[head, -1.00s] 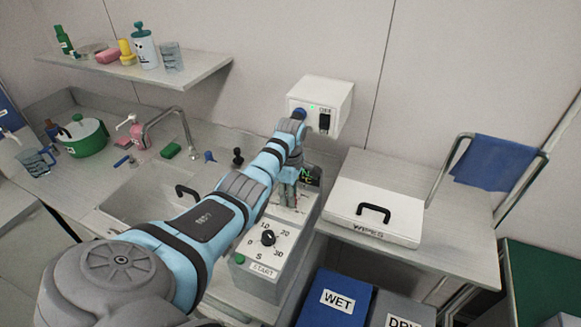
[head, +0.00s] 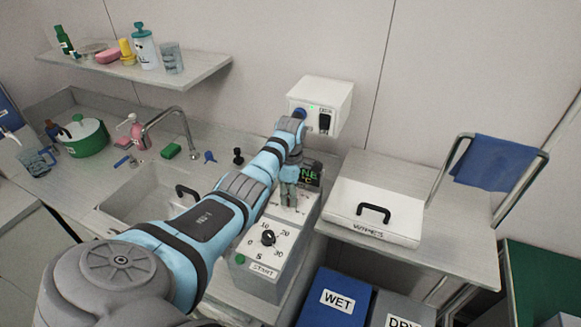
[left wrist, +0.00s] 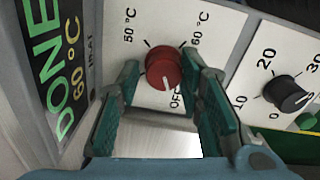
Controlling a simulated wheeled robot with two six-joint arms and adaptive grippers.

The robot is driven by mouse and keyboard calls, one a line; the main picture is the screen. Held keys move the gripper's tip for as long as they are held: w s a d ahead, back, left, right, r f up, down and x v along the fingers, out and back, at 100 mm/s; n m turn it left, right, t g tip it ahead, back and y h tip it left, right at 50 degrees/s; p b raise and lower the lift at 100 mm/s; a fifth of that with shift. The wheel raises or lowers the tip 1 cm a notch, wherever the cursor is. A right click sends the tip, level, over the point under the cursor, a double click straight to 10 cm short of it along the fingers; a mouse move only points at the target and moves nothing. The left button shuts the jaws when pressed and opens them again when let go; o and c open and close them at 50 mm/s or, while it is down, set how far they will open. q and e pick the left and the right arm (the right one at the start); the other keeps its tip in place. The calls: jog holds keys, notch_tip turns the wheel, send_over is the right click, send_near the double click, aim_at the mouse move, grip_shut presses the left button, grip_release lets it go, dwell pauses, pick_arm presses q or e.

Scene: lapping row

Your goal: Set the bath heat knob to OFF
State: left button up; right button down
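The bath heat knob (left wrist: 164,70) is a round red knob on a white panel, seen in the left wrist view. Labels 50 °C, 60 °C and OFF surround it. Its white pointer mark faces down, toward the OFF label (left wrist: 176,99). My left gripper (left wrist: 161,64) is open, with its green-padded fingers on either side of the knob; I cannot tell whether they touch it. In the head view my left gripper (head: 289,196) points down over the bath panel and hides the knob. My right gripper is not in view.
Beside the knob, a display (left wrist: 62,65) reads DONE 60 °C. A black timer knob (left wrist: 288,92) and green start button (left wrist: 306,121) are close by. A switch box (head: 319,105) stands behind my wrist. A lidded white WIPES box (head: 375,205) is to the right.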

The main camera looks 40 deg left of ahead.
pick_arm(q)
jog(key=shift+o, duration=0.9)
jog(key=shift+s+f, duration=0.1)
notch_tip(320, 180, up, 8)
jog(key=shift+f, duration=0.15)
jog(key=shift+f, duration=0.15)
